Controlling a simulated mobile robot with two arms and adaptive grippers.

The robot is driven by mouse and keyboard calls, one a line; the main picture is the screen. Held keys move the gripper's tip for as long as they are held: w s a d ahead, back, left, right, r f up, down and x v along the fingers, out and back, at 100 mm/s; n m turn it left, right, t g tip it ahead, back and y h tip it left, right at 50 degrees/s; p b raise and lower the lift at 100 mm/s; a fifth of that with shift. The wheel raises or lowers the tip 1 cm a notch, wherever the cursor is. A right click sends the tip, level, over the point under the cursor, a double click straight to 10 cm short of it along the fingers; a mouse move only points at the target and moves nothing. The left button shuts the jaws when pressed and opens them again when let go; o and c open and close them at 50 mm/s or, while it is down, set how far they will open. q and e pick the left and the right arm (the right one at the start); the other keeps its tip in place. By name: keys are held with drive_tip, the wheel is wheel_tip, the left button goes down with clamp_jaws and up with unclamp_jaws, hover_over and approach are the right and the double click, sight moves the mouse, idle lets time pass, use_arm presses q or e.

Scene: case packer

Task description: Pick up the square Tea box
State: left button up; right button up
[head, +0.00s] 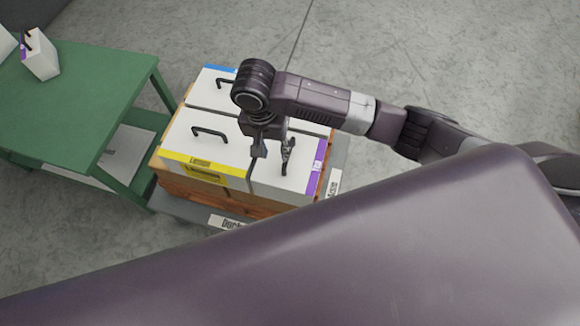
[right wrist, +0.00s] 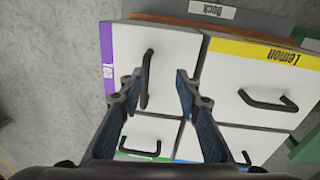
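A white Tea box (head: 285,178) with a purple strip and a black handle sits at the near right of a group of boxes on a low wooden base. In the right wrist view, the box (right wrist: 178,55) has its purple strip on the left. My right gripper (head: 273,150) is over this box, pointing down. In the right wrist view, the fingers of the gripper (right wrist: 158,85) are apart, with the box's handle (right wrist: 147,80) between them, nearer the left finger. Any contact cannot be told. My left gripper is not in view.
A Lemon box (head: 200,140) with a yellow strip stands close beside the Tea box. A blue-strip box (head: 208,92) is behind. A green-strip box (right wrist: 150,135) shows in the wrist view. A green table (head: 90,75) at left holds another white box (head: 41,66) with some purple.

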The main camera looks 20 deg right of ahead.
sight(290, 165)
drive_tip(key=shift+m+h, duration=0.5)
drive_tip(key=shift+m, duration=0.3)
drive_tip(key=d+f, duration=0.1)
drive_tip(key=f, duration=0.1)
drive_tip(key=w+d+f+p, duration=0.1)
drive_tip(key=d+f, duration=0.2)
drive_tip(key=f, duration=0.1)
drive_tip(key=shift+w+d+f, duration=0.3)
drive_tip(key=shift+w+d, duration=0.05)
drive_tip(key=shift+w, duration=0.05)
clamp_jaws()
drive_tip(key=shift+w+r, duration=0.1)
drive_tip(key=shift+r, duration=0.05)
